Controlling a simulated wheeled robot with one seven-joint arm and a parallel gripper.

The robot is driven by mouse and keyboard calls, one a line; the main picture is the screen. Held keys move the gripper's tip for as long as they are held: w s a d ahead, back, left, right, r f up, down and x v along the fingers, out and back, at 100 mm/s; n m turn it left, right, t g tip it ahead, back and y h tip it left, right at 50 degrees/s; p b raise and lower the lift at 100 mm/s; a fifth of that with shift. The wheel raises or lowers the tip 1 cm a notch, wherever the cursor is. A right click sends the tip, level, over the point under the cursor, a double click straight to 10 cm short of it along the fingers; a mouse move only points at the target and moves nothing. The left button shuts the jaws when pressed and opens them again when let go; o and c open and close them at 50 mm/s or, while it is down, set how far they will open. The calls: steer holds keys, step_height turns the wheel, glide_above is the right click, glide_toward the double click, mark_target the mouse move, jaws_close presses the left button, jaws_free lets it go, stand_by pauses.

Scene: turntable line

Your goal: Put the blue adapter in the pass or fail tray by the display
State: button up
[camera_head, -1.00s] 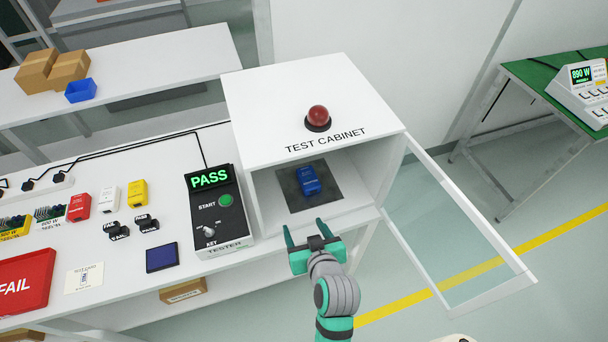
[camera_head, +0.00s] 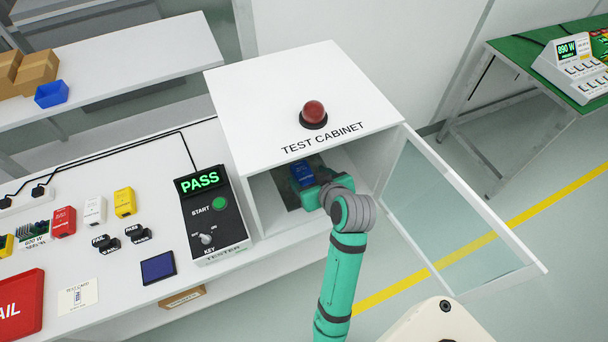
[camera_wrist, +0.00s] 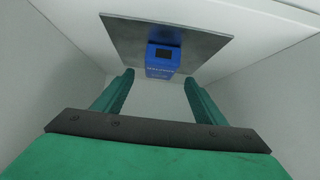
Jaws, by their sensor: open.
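The blue adapter (camera_head: 302,173) sits on the dark plate (camera_head: 287,192) inside the open test cabinet (camera_head: 262,202). My gripper (camera_wrist: 158,84) reaches into the cabinet; in the wrist view its two fingers are spread, with the blue adapter (camera_wrist: 163,60) ahead of them and between their lines. Nothing is held. In the head view my wrist hides the fingers and part of the adapter. The tester display (camera_head: 199,181) left of the cabinet reads PASS in green. A red FAIL tray (camera_head: 22,318) is cut off at the lower left. No pass tray shows.
The cabinet's glass door (camera_head: 440,220) stands open to the right of my arm. The cabinet walls and roof close around my gripper. Red (camera_head: 63,222), white (camera_head: 94,211) and yellow (camera_head: 125,202) adapters, stamps and a blue pad (camera_head: 158,267) lie on the bench left of the tester.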

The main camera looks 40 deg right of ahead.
mark_target(303, 172)
steer(key=shift+x, duration=2.8)
steer(key=shift+f, duration=0.1)
steer(key=shift+s, duration=0.1)
steer(key=c, duration=1.3)
steer(key=shift+c, duration=0.6)
